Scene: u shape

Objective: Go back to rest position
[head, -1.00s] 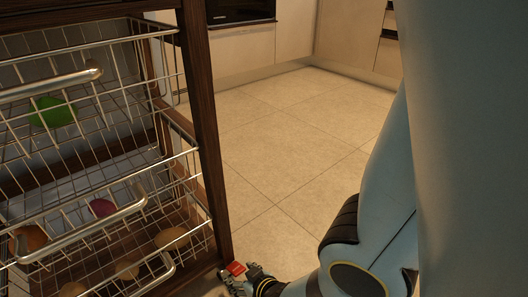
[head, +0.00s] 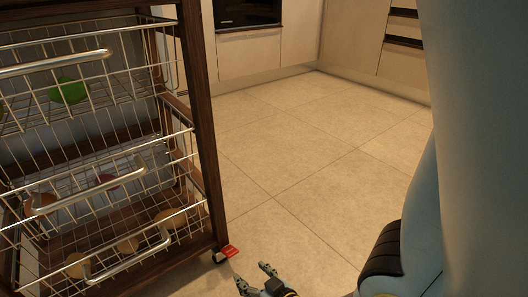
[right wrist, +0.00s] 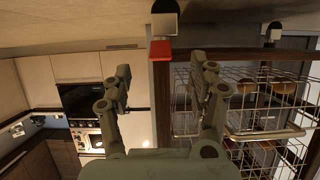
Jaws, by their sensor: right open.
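My right gripper (head: 256,277) is at the bottom edge of the head view, just right of the cart's foot. Its two fingers are apart. In the right wrist view the open gripper (right wrist: 162,75) has nothing between its fingers. My blue right arm runs down the right side of the head view. My left gripper is not in view.
A dark wooden cart (head: 203,130) with wire baskets holding several round items stands at left. A red piece (head: 230,251) sits at its foot, close to my right gripper. Tiled floor (head: 300,150) is clear toward the cabinets (head: 290,40) and oven (head: 247,12).

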